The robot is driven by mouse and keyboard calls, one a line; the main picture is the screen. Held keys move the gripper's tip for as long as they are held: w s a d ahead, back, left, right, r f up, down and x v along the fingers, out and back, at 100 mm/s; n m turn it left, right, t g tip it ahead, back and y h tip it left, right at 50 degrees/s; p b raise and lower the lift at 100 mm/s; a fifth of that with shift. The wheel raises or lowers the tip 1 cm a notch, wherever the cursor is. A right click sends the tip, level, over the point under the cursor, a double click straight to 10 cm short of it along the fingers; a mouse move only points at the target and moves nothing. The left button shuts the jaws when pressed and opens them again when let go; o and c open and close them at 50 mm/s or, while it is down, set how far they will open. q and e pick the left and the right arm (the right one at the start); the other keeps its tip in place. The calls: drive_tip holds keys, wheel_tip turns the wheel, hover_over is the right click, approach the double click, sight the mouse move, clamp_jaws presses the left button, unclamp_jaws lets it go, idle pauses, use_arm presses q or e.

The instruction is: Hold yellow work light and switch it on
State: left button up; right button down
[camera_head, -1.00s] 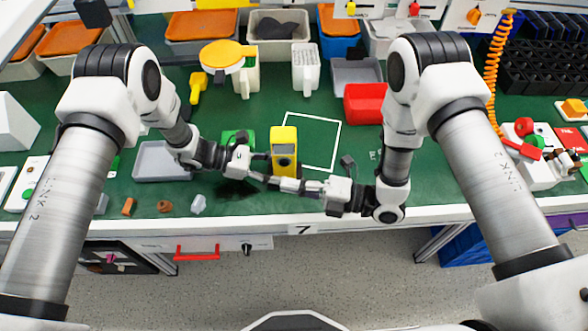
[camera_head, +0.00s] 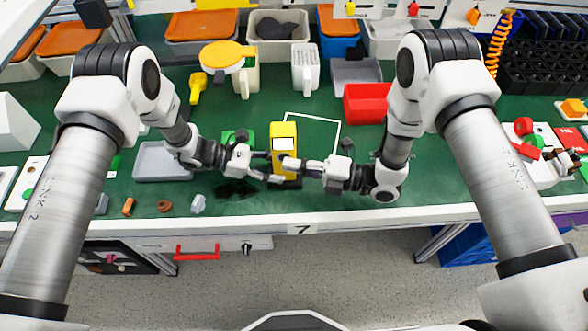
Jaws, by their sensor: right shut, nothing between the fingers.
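The yellow work light (camera_head: 274,139) stands upright near the table's front edge, with a bright white panel on its front face. My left gripper (camera_head: 272,178) is at the light's lower left side; its fingertips are small and partly hidden, so its grip is unclear. My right gripper (camera_head: 292,165) is shut and empty, its tips in front of the light's lower front face. The tips cover part of that face, so I cannot tell whether they touch it. The switch itself cannot be made out.
A white square outline (camera_head: 338,136) is marked on the green table (camera_head: 240,115) behind the light. A grey tray (camera_head: 150,176) and small loose parts lie to the left. A red bin (camera_head: 367,104), a white mug (camera_head: 305,70) and other bins stand behind.

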use_arm(q)
drive_tip(key=shift+s+f, duration=0.2)
drive_tip(key=shift+s, duration=0.1)
use_arm(e)
drive_tip(key=shift+w, duration=0.15)
use_arm(q)
drive_tip(key=shift+w, duration=0.1)
drive_tip(key=shift+c, duration=0.2)
drive_tip(key=shift+w+d, duration=0.1)
use_arm(e)
drive_tip(key=s+d, duration=0.7)
drive_tip(key=d, duration=0.2)
drive_tip(key=shift+d, duration=0.2)
use_arm(q)
drive_tip(key=o, duration=1.3)
drive_tip(key=shift+c, duration=0.2)
drive_tip(key=v, duration=1.2)
